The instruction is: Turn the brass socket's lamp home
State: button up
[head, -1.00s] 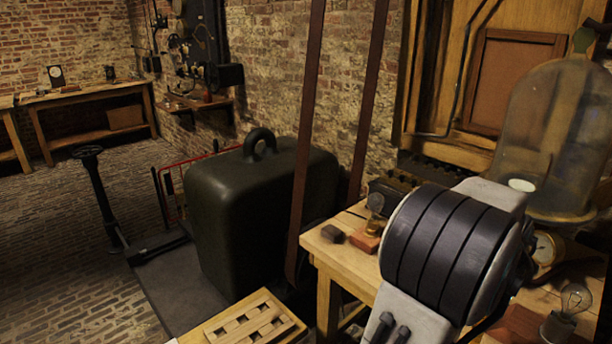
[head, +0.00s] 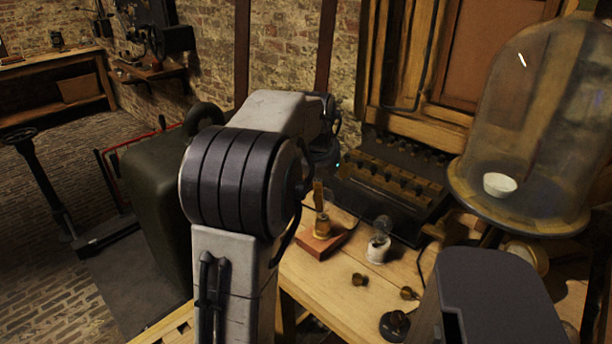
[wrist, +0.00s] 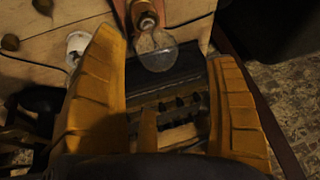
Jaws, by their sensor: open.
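The brass socket (head: 321,226) stands on a small red-brown wooden block (head: 318,246) on the workbench. In the wrist view the socket (wrist: 146,17) holds a clear glass lamp (wrist: 157,50). My gripper (wrist: 168,46) is open, with one yellow finger on each side of the lamp's glass. No contact shows, and I cannot tell how far the fingers reach around it. In the head view one yellow finger of my gripper (head: 318,194) hangs just above the socket, and the lamp's glass is not clearly visible there. How deep the lamp sits is unclear.
A white socket (head: 377,254) with a clear bulb stands to the right. Small brass pieces (head: 360,280) lie in front. A dark terminal rack (head: 385,190) is behind. A large glass bell jar (head: 535,120) stands at the right.

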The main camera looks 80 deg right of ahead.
aim_at(324, 193)
jog(key=shift+s+a+m, duration=0.15)
jog(key=shift+m, duration=0.45)
jog(key=shift+f, duration=0.2)
jog(key=shift+m, duration=0.3)
jog(key=shift+x, duration=3.45)
jog(key=shift+r, duration=0.1)
jog(key=c, duration=1.3)
jog(key=o, duration=1.3)
jog(key=shift+r, duration=0.1)
jog(key=v, duration=1.1)
jog(key=shift+r, duration=0.3)
jog(key=shift+a, duration=0.1)
